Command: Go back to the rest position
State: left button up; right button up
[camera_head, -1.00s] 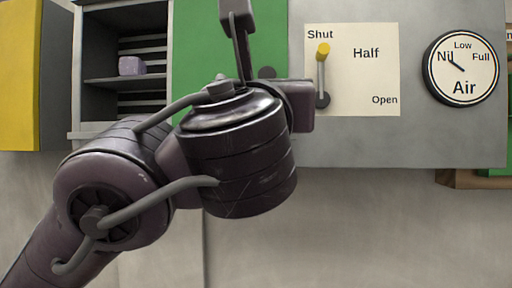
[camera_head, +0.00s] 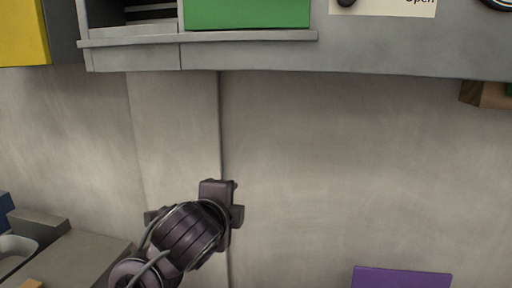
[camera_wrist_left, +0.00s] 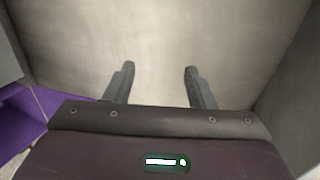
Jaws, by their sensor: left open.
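My left gripper (camera_head: 225,212) is low in the middle of the head view, at the end of my left arm, in front of the bare grey wall. In the left wrist view its two fingers (camera_wrist_left: 159,70) stand apart with nothing between them, so it is open and empty. In the head view its fingertips are hard to make out. My right gripper is in neither view.
A grey wall cabinet (camera_head: 130,60) with a green front (camera_head: 247,14) spans the top, beside a yellow panel (camera_head: 22,32). A purple thing (camera_head: 400,278) is at bottom right and grey units (camera_head: 75,258) at lower left. The wall between is clear.

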pick_arm(q)
jog(key=s+a+f+n+g+y, duration=0.1)
jog(key=s+a+f+n+g, duration=0.3)
jog(key=f, duration=0.6)
jog(key=s+a+f+n+g, duration=0.1)
jog(key=s+a+f+n, duration=0.2)
jog(key=s+f+n, duration=0.5)
jog(key=s+a+f+n+g+y, duration=0.1)
jog(key=s+a+f+n+g, duration=0.5)
jog(key=s+f, duration=0.7)
notch_tip(320, 180, down, 32)
jog(key=s+a, duration=0.1)
jog(key=s+a+f, duration=0.2)
jog(key=s+f, duration=0.7)
jog(key=s+a+f+g, duration=0.1)
jog(key=s+f, duration=0.7)
jog(key=s, duration=0.2)
jog(key=shift+s+a+f+g, duration=0.2)
jog(key=shift+a+f+g, duration=0.1)
jog(key=shift+a+f, duration=0.05)
